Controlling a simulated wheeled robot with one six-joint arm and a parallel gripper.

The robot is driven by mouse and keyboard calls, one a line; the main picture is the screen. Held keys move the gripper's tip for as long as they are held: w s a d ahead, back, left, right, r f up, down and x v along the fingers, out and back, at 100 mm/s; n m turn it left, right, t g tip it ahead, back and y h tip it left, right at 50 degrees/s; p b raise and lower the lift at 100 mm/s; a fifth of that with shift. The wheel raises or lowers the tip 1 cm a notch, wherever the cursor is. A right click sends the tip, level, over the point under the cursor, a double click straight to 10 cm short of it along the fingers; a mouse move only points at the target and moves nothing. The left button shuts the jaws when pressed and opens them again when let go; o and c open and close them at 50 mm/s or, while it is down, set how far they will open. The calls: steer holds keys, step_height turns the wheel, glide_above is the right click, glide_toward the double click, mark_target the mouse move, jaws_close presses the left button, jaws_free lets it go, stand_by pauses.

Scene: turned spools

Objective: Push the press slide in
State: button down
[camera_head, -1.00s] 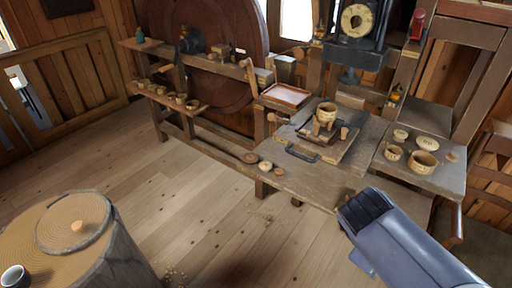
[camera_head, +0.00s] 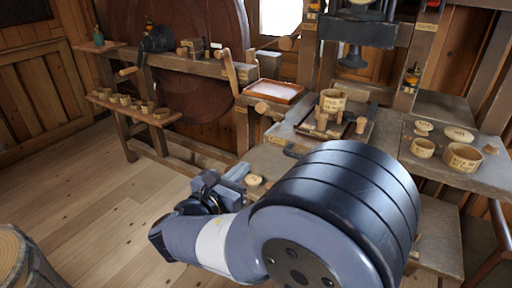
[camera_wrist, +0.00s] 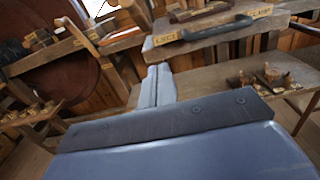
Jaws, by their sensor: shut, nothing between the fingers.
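The press slide (camera_head: 302,128) is a flat dark plate on the bench below the press. A wooden cup (camera_head: 333,100) and small pegs stand on it. Its dark bar handle (camera_wrist: 217,28) shows at the top of the wrist view, on a labelled wooden front; in the head view my arm partly hides it. My gripper (camera_head: 236,173) is shut and empty, left of and nearer than the handle, apart from it. Its pale fingers (camera_wrist: 157,86) point toward the bench in the wrist view, below and left of the handle.
The press (camera_head: 352,40) stands above the slide. A tray (camera_head: 274,91) lies to its left. Cups and lids (camera_head: 463,157) sit on the right bench top. A shelf of small cups (camera_head: 133,107) is at the left.

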glide_toward(290, 120)
steer(key=v, duration=0.5)
steer(key=shift+f+b, duration=0.1)
steer(key=shift+b, duration=0.2)
steer(key=shift+w+d, duration=0.35)
steer(key=shift+w, duration=0.05)
steer(key=x, duration=1.3)
steer(key=shift+w+d, duration=0.25)
steer(key=shift+w, duration=0.05)
steer(key=shift+f, duration=0.1)
